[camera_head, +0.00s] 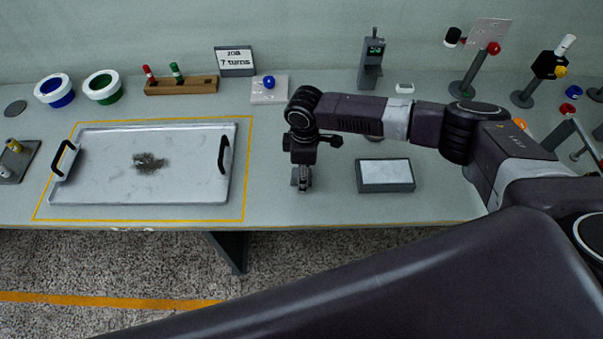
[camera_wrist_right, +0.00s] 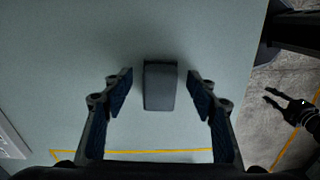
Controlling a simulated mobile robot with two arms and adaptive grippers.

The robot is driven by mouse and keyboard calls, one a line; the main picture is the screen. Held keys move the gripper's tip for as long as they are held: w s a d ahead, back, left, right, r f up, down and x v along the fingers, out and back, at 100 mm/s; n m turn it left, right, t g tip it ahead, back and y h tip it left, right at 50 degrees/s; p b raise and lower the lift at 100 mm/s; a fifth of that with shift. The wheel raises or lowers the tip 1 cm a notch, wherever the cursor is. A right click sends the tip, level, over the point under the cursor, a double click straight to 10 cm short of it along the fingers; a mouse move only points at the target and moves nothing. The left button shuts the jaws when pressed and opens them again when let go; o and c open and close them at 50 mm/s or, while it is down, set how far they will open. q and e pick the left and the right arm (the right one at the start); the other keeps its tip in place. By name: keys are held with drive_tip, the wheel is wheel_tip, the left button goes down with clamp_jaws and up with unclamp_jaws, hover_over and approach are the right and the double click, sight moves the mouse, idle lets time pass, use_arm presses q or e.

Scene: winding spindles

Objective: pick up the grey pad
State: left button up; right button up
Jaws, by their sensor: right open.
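The grey pad (camera_wrist_right: 160,86) is a small dark grey block lying on the pale table. In the right wrist view it sits between the fingertips of my right gripper (camera_wrist_right: 160,88), with a gap on each side. The right gripper is open and empty. In the head view my right gripper (camera_head: 302,184) points down over the table, right of the metal tray, and mostly hides the pad. My left gripper (camera_wrist_right: 273,97) shows at the right of the wrist view, over the floor, its fingers apart and empty.
The metal tray (camera_head: 100,190) with black handles lies left, inside a yellow outline. A white-topped grey box (camera_head: 386,173) stands close right of my right gripper. A wooden peg block (camera_head: 182,86), a blue-knobbed plate (camera_head: 269,97) and a grey display post (camera_head: 371,70) stand behind.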

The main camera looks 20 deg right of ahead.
drive_tip(key=shift+f, duration=0.1)
drive_tip(key=shift+c, duration=0.4)
drive_tip(key=c, duration=1.2)
drive_tip(key=shift+o, duration=0.2)
wheel_tip(320, 180, up, 20)
drive_tip(key=b, duration=0.3)
drive_tip(key=shift+b, duration=0.35)
